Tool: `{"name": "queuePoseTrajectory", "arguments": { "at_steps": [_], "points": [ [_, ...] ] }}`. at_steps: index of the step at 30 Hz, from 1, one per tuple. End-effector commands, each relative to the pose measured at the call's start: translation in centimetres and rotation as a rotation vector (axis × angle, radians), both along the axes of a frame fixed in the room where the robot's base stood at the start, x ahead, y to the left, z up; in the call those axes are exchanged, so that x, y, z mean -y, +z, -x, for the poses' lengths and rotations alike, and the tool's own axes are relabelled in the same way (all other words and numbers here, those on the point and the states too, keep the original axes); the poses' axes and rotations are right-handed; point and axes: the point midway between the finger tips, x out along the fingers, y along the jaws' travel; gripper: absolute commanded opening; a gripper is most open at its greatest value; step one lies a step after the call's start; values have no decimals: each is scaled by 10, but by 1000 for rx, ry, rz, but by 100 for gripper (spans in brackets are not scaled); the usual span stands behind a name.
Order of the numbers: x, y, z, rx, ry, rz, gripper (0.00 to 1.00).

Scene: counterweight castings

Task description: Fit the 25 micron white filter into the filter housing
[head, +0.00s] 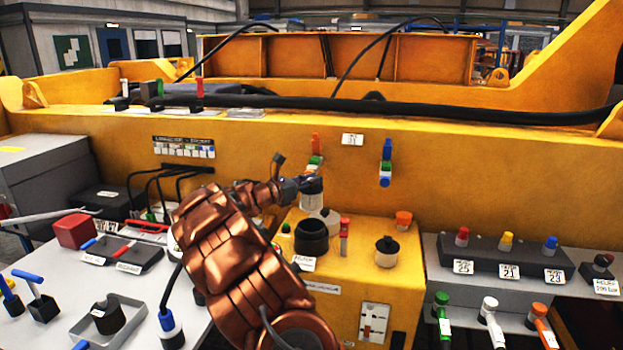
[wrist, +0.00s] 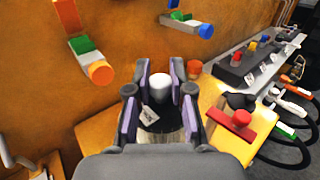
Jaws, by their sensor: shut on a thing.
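My gripper (head: 301,184) is shut on a pale filter (head: 313,187), which has a dark top and is held roughly upright. In the wrist view my gripper (wrist: 159,107) has its purple pads on both sides of the filter's dark, labelled top (wrist: 165,124); the label's print is too small to read. The black round filter housing (head: 311,238) stands on the yellow bench behind a small white label. The held filter is above the housing and apart from it. A white rounded piece (head: 326,215) stands just behind the housing and seems to show beyond the pads.
On the yellow bench are a red handle (head: 344,236), a black-knobbed part (head: 387,251) and an orange cup (head: 403,219). Coloured parts hang on the yellow wall above. A grey shelf with tagged valves (head: 505,255) is at right. A white table with tools (head: 60,318) is at left.

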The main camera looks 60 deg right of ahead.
Motion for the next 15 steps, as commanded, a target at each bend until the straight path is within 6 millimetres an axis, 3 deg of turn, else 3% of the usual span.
{"name": "queuePoseTrajectory", "arguments": {
  "at_steps": [15],
  "points": [
    [0,-43,0,-2,0,-1,0]
  ]
}}
